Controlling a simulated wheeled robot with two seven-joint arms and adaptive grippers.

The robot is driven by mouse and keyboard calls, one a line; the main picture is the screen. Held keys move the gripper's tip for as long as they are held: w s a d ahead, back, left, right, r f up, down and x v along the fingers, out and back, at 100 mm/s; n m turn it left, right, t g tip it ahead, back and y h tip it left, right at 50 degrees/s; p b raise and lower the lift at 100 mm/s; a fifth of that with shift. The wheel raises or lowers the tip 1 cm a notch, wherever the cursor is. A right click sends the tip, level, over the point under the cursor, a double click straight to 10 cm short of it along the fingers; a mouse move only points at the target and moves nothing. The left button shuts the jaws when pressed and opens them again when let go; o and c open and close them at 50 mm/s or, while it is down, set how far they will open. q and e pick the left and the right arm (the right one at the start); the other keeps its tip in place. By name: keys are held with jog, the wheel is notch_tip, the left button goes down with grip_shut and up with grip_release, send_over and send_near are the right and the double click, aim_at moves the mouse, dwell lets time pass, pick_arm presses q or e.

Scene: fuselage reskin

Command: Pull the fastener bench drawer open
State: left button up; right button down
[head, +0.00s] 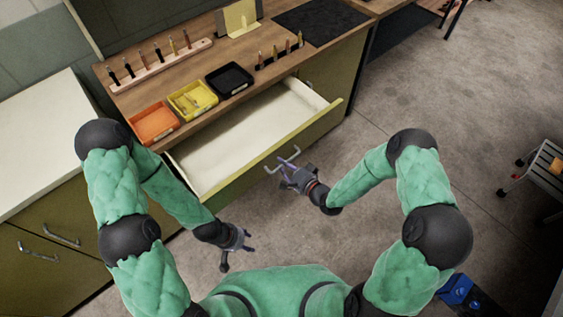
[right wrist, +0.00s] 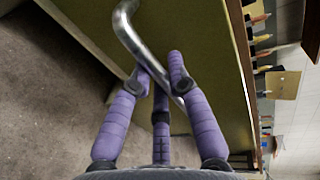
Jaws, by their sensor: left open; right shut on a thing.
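The fastener bench drawer (head: 248,137) is pulled out from the bench, and its pale, empty-looking inside shows in the head view. Its green front carries a metal bar handle (head: 283,161), which also shows in the right wrist view (right wrist: 128,30). My right gripper (head: 288,168) is at the handle, and in the right wrist view its purple fingers (right wrist: 162,82) are closed around the bar. My left gripper (head: 238,250) is open and empty, below and left of the drawer front, apart from it.
The wooden bench top (head: 190,70) holds an orange tray (head: 153,122), a yellow tray (head: 192,99), a black tray (head: 229,79) and upright tools. A white-topped cabinet (head: 42,140) stands left. A small cart (head: 545,165) stands far right. Floor (head: 440,100) right of the bench is clear.

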jog(key=c, duration=1.4)
grip_release()
jog(key=v, duration=1.2)
jog(key=shift+f, duration=0.1)
jog(key=s+a+f+n+g+h, duration=0.1)
jog(key=s+f+n+g+h, duration=0.25)
jog(key=f+g, duration=0.45)
jog(key=s+f+n+g, duration=0.1)
jog(key=s, duration=0.2)
jog(key=s+a+f+n+g+h, duration=0.1)
jog(key=s+f+n, duration=0.1)
jog(key=s, duration=0.2)
jog(key=s+a+f+n+g, duration=0.1)
jog(key=s+f+n+g, duration=0.1)
jog(key=s, duration=0.1)
jog(key=shift+s+a+h, duration=0.1)
jog(key=shift+s+h, duration=0.25)
